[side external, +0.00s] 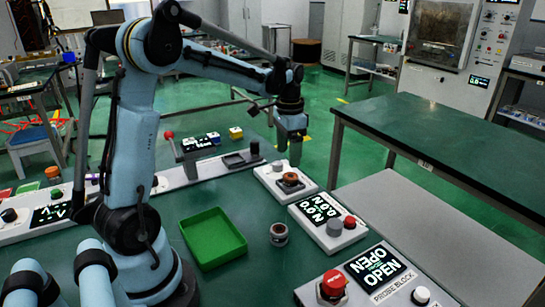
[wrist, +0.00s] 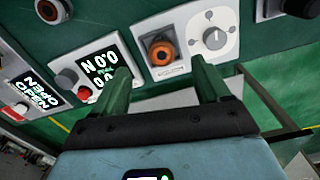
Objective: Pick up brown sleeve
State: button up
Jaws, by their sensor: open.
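A brown ring-shaped sleeve (side external: 290,178) sits on a dark square seat on a white panel block (side external: 268,176). In the wrist view the sleeve (wrist: 161,54) looks orange-brown with a dark centre, on the panel beyond my fingertips. My gripper (side external: 292,142) points down above that block, clear of the sleeve. In the wrist view my gripper (wrist: 161,68) has its two green fingers wide apart with nothing between them.
A white unit with a display (side external: 315,209), a grey knob and a red button adjoins the sleeve's block. A green tray (side external: 212,240) lies on the table. A probe block (side external: 375,280) with a red button is at the front. A dial (wrist: 214,39) is beside the sleeve.

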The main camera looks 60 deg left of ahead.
aim_at(290, 176)
jog(key=shift+w+f, duration=0.2)
jog(key=shift+f, duration=1.6)
jog(key=shift+w+f, duration=0.2)
jog(key=shift+f, duration=1.6)
jog(key=shift+c, duration=0.3)
grip_shut()
jog(key=shift+r, duration=0.1)
jog(key=shift+r, duration=0.45)
jog(key=r, duration=0.2)
jog(key=d+r, duration=0.1)
jog(key=shift+d+r, duration=0.1)
jog(key=shift+r, duration=0.25)
jog(key=s+d+r, duration=0.1)
jog(key=d+r, duration=0.5)
jog(key=d, duration=0.4)
jog(key=shift+s+d+r, duration=0.15)
jog(key=shift+s+d, duration=0.1)
jog(key=shift+s, duration=0.1)
